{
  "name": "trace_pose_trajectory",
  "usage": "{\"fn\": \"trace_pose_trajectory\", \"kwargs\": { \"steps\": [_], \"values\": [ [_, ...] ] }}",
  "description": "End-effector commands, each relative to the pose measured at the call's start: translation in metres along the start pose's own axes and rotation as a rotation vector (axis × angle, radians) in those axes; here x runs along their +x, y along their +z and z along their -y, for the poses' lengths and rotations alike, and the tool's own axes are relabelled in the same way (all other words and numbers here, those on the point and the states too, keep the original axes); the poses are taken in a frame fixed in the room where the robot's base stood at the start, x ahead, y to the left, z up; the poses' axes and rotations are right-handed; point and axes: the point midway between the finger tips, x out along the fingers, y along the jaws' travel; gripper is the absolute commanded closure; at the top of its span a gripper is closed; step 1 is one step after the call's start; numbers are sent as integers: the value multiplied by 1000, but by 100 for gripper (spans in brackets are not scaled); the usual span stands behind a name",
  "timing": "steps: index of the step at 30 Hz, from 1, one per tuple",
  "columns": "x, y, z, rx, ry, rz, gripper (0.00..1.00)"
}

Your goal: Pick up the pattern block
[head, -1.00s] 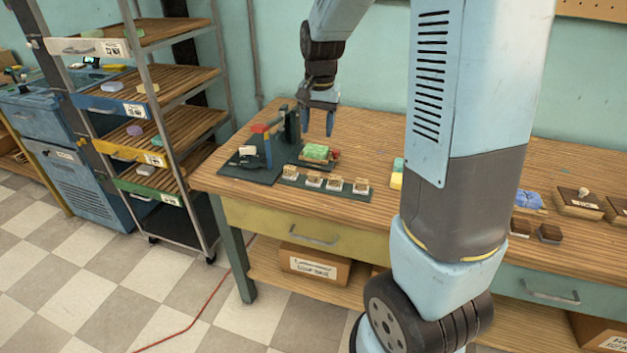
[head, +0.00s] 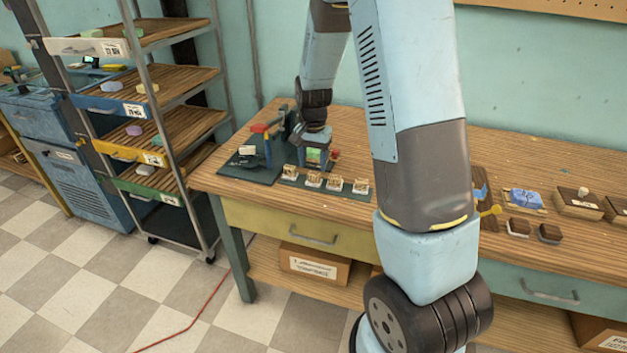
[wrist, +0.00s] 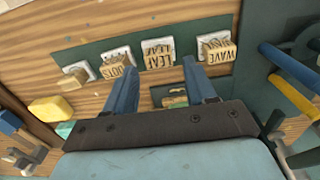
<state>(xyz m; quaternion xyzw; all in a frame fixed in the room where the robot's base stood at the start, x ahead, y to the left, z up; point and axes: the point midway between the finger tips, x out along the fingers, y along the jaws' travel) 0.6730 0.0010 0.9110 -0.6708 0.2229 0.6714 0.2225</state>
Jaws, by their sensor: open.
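My gripper (head: 316,153) points down over the left part of the workbench, behind a row of small tan pattern blocks (head: 313,178). In the wrist view, my gripper (wrist: 161,68) is open, with its two blue fingers apart. A small tan block (wrist: 174,98) shows between the fingers, close to the palm; the palm hides part of it, and I cannot tell whether the fingers touch it. Beyond the fingertips, blocks marked DOTS (wrist: 117,67), LEAF (wrist: 160,57) and WAVE (wrist: 218,54) sit on white pads on a dark green strip.
A dark stand with a blue lever (head: 268,150) is close on the left of my gripper. A yellow block (wrist: 50,108) lies at the left in the wrist view. A shelf rack (head: 150,110) stands left of the bench. Dark soap blocks (head: 549,233) lie at the right.

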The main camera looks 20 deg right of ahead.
Motion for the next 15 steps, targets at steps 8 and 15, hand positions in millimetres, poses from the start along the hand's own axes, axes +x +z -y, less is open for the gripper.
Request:
{"fn": "trace_pose_trajectory", "kwargs": {
  "steps": [8, 15],
  "values": [
    [25, 0, -1, 0, 2, 3, 45],
    [51, -1, 0, -1, 0, 1, 45]
  ]
}}
